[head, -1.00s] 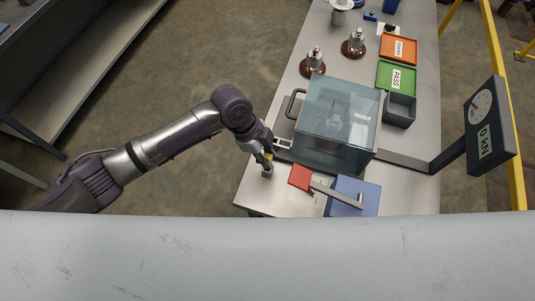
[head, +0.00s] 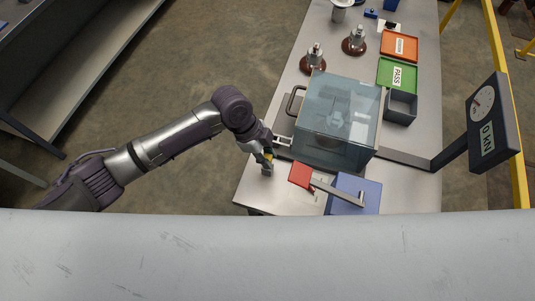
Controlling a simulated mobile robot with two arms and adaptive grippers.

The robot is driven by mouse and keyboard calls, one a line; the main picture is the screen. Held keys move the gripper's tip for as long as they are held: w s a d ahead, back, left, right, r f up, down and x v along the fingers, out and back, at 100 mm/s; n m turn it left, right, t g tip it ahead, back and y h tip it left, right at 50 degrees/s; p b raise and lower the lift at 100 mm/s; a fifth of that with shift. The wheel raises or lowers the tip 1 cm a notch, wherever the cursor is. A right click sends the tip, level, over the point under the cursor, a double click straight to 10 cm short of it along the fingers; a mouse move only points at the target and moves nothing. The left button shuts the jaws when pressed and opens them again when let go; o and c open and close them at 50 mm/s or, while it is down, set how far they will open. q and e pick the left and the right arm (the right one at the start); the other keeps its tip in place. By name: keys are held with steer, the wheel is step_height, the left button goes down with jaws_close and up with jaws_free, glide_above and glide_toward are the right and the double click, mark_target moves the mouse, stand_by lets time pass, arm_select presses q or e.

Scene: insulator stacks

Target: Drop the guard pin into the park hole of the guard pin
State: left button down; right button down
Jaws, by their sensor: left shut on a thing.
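My left gripper (head: 267,161) is over the near-left corner of the bench, just left of the clear-covered test box. It is shut on the guard pin, of which only a small yellow bit (head: 269,155) shows between the fingers. The pin's lower end is hidden. The park hole cannot be made out; the gripper covers that spot, and I cannot tell whether the pin is in a hole or above it. My right gripper is not in view.
The clear guard box (head: 338,118) stands close on the right. Insulators (head: 313,59), a green tray (head: 397,75), an orange tray (head: 399,46) and a gauge (head: 487,121) stand farther off.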

arm_select(q)
steer(key=shift+f+b, duration=0.75)
steer(key=shift+f, duration=0.55)
steer(key=c, duration=0.9)
jaws_free()
steer(key=v, duration=1.2)
